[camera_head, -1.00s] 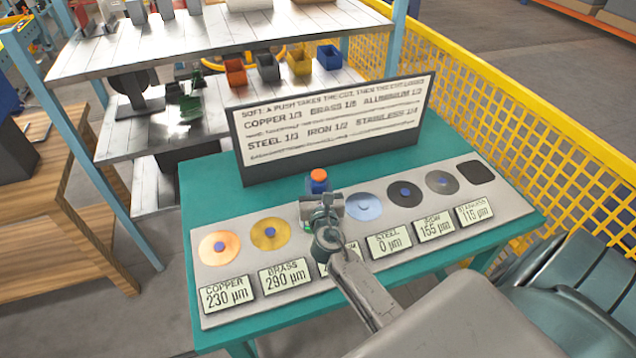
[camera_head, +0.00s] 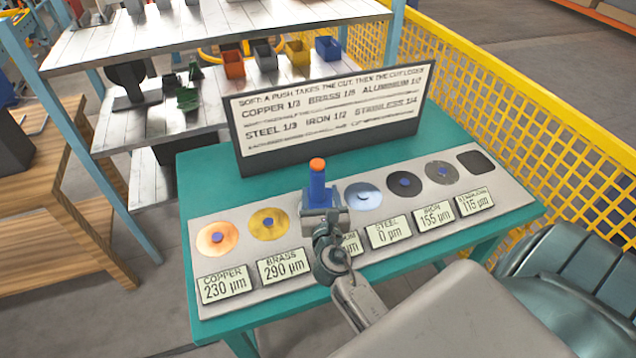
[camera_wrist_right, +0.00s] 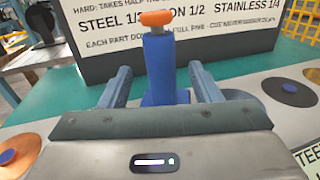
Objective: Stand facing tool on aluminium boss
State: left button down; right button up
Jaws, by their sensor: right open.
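The facing tool (camera_head: 317,188) is blue with an orange top and stands upright near the middle of the grey plate. It also shows upright in the right wrist view (camera_wrist_right: 160,65). My right gripper (camera_head: 321,206) is open at the tool. In the wrist view its fingers (camera_wrist_right: 161,82) are on either side of the blue body, with a gap on both sides. The tool's lower end is hidden by my gripper. The aluminium boss is hidden behind the tool and gripper, so I cannot see their contact. My left gripper is not in view.
Copper (camera_head: 217,239) and brass (camera_head: 268,224) discs lie left of the tool; steel (camera_head: 363,196) and darker discs lie right. A black square pad (camera_head: 476,163) is at the far right. A sign (camera_head: 335,115) stands behind. Readout labels line the front of the plate (camera_head: 213,307).

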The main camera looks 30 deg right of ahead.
jog(key=v, duration=0.4)
jog(key=shift+b, duration=0.35)
